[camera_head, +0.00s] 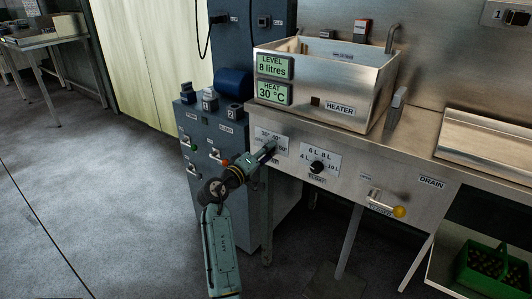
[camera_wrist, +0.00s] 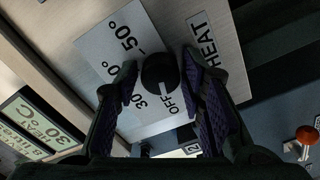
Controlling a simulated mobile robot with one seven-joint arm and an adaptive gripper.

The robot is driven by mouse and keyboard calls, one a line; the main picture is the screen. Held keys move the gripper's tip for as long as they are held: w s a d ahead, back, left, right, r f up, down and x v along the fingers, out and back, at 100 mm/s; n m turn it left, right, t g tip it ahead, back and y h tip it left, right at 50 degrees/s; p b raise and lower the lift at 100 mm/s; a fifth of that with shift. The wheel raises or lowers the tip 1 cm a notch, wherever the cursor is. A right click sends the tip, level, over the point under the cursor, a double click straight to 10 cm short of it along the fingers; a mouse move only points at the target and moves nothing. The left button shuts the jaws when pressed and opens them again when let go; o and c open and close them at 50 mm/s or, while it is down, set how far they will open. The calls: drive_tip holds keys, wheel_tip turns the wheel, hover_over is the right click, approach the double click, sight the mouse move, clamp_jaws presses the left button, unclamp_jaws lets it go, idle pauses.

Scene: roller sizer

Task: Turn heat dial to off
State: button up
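The heat dial (camera_wrist: 160,70) is a round black knob on a white plate (camera_wrist: 92,48) marked OFF, 30°, 40° and 50°. In the wrist view a light mark at its lower edge points toward the space between 30° and OFF. My gripper (camera_wrist: 159,62) is open, with one finger on each side of the dial; small gaps seem to remain. In the head view my gripper (camera_head: 266,152) is at the heat plate (camera_head: 281,143) and hides the dial. The heat display (camera_head: 271,94) reads 30 °C.
Right of the heat plate is a level dial (camera_head: 317,167), then a yellow-knobbed handle (camera_head: 398,211). A steel heater tank (camera_head: 340,85) stands above. A blue-grey cabinet (camera_head: 208,150) with switches is on the left. Open floor (camera_head: 110,200) lies further left.

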drive_tip(key=shift+o, duration=1.1)
drive_tip(key=v, duration=1.2)
